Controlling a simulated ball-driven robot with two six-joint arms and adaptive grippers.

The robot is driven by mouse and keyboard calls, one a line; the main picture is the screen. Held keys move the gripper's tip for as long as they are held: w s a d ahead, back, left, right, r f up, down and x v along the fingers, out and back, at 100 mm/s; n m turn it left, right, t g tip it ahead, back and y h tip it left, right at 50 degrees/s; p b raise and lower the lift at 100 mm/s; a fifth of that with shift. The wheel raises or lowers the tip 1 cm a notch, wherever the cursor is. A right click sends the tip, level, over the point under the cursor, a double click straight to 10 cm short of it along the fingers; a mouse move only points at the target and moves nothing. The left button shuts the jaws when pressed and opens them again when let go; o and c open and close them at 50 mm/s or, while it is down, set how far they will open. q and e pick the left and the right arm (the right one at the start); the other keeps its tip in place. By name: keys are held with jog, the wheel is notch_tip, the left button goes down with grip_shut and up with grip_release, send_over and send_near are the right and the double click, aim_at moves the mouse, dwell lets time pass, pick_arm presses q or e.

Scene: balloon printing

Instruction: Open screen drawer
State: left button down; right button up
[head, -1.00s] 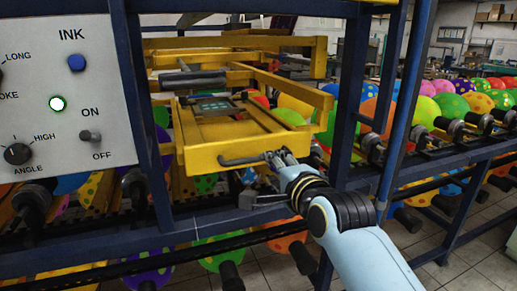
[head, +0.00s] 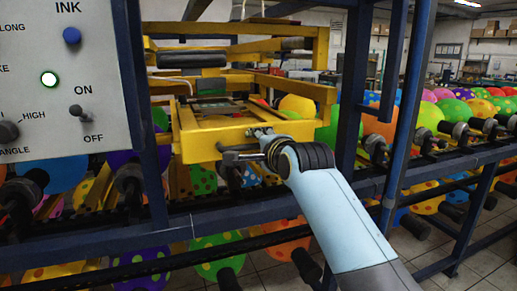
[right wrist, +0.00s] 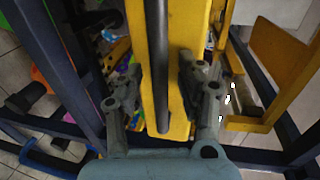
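The yellow screen drawer (head: 200,148) sits in the yellow frame of the printing machine, with a framed screen (head: 215,108) on top. A dark bar handle (head: 232,157) runs along its front; in the right wrist view the handle (right wrist: 160,60) stands in front of the yellow panel. My right gripper (head: 255,143) is at the handle's right part, partly hidden by its own wrist. In the right wrist view its fingers (right wrist: 160,85) are spread on both sides of the handle, with visible gaps. My left gripper is not in view.
A control panel (head: 50,110) with knobs and a lit green light is at the left. Blue posts (head: 352,90) and rails (head: 290,212) surround the drawer. Many colourful balloons (head: 430,115) sit on racks behind and at the right.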

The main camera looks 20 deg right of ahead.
grip_shut()
jog(key=shift+f, duration=0.1)
dwell(0.4)
